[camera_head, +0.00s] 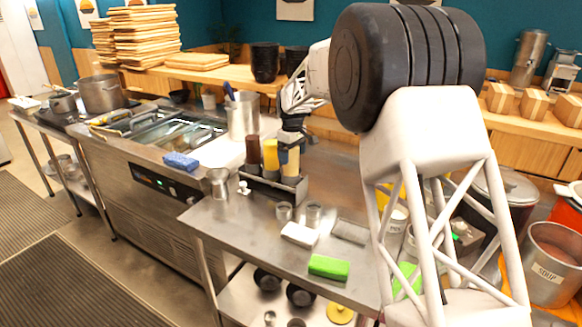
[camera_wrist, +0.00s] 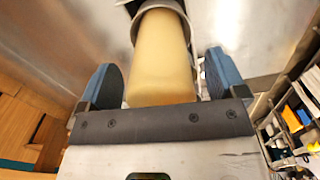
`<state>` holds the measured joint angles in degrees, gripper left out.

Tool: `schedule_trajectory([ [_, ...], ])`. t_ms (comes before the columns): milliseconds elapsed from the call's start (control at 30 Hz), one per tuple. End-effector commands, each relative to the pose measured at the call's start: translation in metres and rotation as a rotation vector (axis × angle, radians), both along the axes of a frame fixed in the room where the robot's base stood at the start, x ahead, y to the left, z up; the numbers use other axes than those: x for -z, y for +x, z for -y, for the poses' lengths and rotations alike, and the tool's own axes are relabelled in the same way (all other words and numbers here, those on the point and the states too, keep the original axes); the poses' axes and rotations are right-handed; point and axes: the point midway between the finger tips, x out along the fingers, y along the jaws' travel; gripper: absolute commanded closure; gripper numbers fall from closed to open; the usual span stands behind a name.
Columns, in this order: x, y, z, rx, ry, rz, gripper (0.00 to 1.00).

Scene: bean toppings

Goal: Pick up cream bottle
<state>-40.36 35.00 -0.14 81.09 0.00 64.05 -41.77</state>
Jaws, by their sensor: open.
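The cream bottle (camera_wrist: 163,60) is a pale tan cylinder in the wrist view, lying between the two blue fingers of my gripper (camera_wrist: 163,82). A gap shows on each side of it, so the fingers are open and not closed on it. A grey rim rings its far end. In the head view my gripper (camera_head: 291,146) is over the right end of a dark bottle rack (camera_head: 270,190), with the cream bottle (camera_head: 290,163) upright below it. The gripper partly hides the bottle's top.
A brown bottle (camera_head: 253,152) and a yellow bottle (camera_head: 271,157) stand close by on the left in the same rack. A tall steel pot (camera_head: 242,117) stands behind them. Small steel cups (camera_head: 314,213) and a green sponge (camera_head: 328,267) lie in front on the steel table (camera_head: 235,229).

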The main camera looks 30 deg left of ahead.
Motion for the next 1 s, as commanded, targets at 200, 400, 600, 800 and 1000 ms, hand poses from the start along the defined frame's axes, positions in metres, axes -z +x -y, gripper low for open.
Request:
schedule_trajectory([
  [200,0.0018,0.0,0.0,0.0,0.0,0.0,0.1],
  [400,0.0018,0.0,0.0,0.0,0.0,0.0,0.1],
  [600,0.0018,0.0,0.0,0.0,0.0,0.0,0.14],
  [800,0.0019,0.0,0.0,0.0,0.0,0.0,0.45],
  [1000,0.0012,0.0,0.0,0.0,0.0,0.0,0.46],
])
